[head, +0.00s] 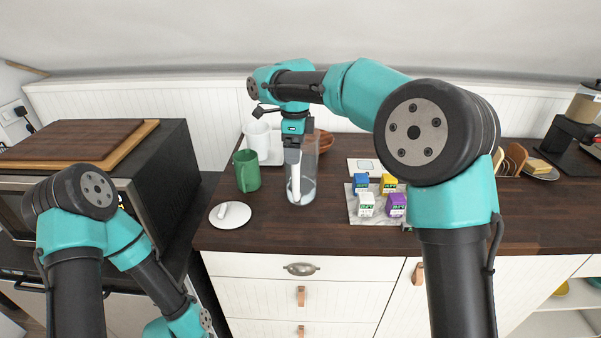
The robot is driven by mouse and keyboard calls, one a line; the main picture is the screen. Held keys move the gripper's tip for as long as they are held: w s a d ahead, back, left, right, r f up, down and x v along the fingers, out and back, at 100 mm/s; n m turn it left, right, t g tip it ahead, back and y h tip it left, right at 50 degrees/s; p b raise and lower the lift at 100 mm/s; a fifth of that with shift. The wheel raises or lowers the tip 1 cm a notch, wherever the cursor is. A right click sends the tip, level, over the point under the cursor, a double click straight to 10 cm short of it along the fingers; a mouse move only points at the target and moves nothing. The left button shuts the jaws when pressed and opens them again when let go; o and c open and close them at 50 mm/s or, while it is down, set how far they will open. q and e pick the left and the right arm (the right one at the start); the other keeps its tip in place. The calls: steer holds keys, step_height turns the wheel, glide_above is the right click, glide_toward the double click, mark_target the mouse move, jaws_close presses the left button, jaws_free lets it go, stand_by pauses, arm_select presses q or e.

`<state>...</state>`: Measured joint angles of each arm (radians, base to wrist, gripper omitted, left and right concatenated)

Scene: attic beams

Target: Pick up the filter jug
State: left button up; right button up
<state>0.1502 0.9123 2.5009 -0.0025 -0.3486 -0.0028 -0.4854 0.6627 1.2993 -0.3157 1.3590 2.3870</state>
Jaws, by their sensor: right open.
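My right gripper (293,164) points down from above at the top of the white handle. It is open, with its fingers at or very near the handle; I cannot tell if they touch it. The gripper hides part of the jug's upper side. My left arm is low at the left, and its gripper is out of the picture.
A green mug (247,171) and a white round lid-like disc (231,215) are left of the jug. A white cup (258,138) and brown bowl (325,139) are behind. Several small coloured boxes (361,182) sit on a grey mat (375,216) to the right.

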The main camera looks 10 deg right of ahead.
steer(key=shift+d+f, duration=0.15)
steer(key=shift+f, duration=2.45)
steer(key=shift+w, duration=0.1)
steer(key=c, duration=1.3)
steer(key=shift+r, duration=0.15)
